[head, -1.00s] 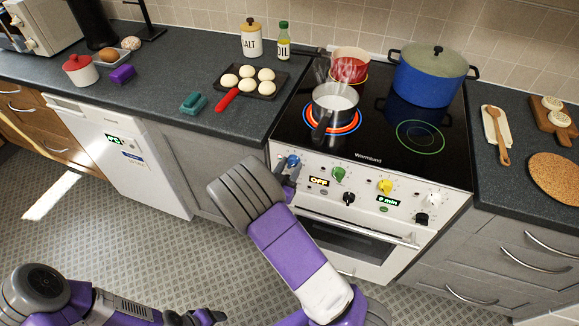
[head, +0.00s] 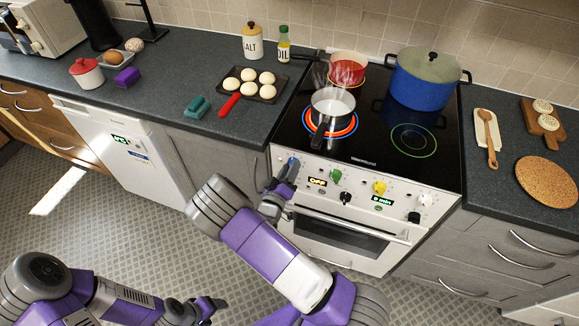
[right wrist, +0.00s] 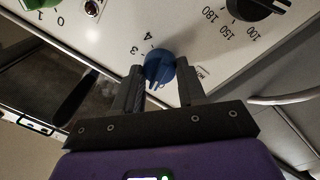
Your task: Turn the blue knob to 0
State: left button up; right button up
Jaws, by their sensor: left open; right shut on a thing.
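The blue knob (head: 293,162) is at the left end of the stove's front panel (head: 362,188). In the right wrist view the blue knob (right wrist: 158,66) sits between both fingers of my right gripper (right wrist: 160,80), which is shut on it. The numbers 3 and 4 are printed beside it; its 0 mark is not readable. My right gripper also shows in the head view (head: 287,175), partly covering the panel's left end. My left gripper (head: 218,304) is open and empty, low over the floor, away from the stove.
A green knob (head: 334,177), a yellow knob (head: 379,188) and other knobs share the panel. A steaming pot (head: 333,103) stands on a glowing burner. The oven handle (head: 350,224) runs below the panel.

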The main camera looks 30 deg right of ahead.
jog(key=n+p, duration=0.1)
jog(key=n, duration=0.4)
jog(key=shift+f+t, duration=0.1)
jog(key=shift+t, duration=0.2)
jog(key=shift+s+n, duration=0.1)
jog(key=shift+n, duration=0.3)
jog(key=o, duration=1.1)
jog(key=shift+c, duration=0.2)
jog(key=p+v, duration=0.1)
jog(key=v, duration=0.6)
jog(key=shift+s+a, duration=0.2)
